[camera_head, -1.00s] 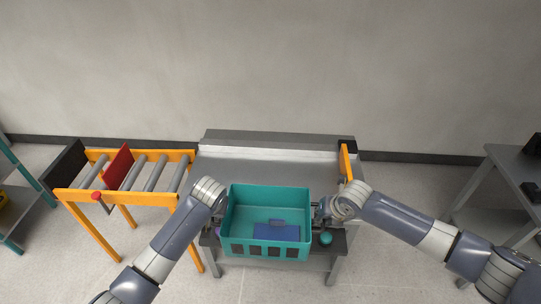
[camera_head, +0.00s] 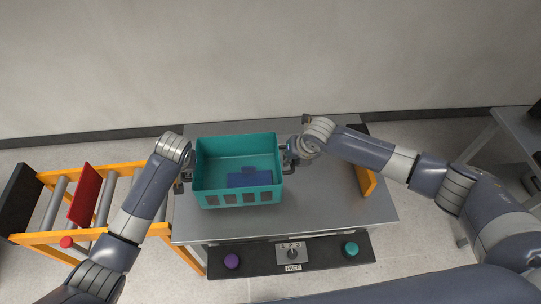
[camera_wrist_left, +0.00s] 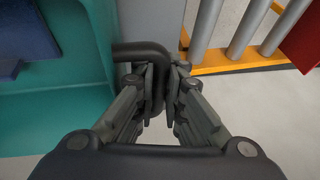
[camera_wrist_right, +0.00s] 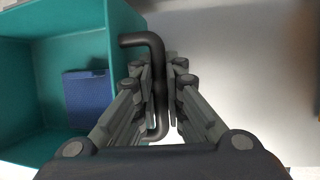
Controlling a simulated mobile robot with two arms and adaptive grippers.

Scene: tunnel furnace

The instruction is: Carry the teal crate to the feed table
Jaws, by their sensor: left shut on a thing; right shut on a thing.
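The teal crate (camera_head: 212,198) is over the grey feed table (camera_head: 330,205) in the head view, with a blue block (camera_head: 250,180) inside. I cannot tell whether its bottom touches the table. My left gripper (camera_head: 187,174) is shut on the crate's dark handle on the left side; the handle shows between the fingers in the left wrist view (camera_wrist_left: 158,75). My right gripper (camera_head: 287,158) is shut on the handle on the right side, also seen in the right wrist view (camera_wrist_right: 160,90).
A roller conveyor with an orange frame (camera_head: 130,233) and a red plate (camera_head: 85,192) stands at the left. A control panel (camera_head: 320,262) with purple and teal knobs runs along the table's front. An orange guide (camera_head: 365,179) stands on the table's right. Another grey table (camera_head: 515,150) is far right.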

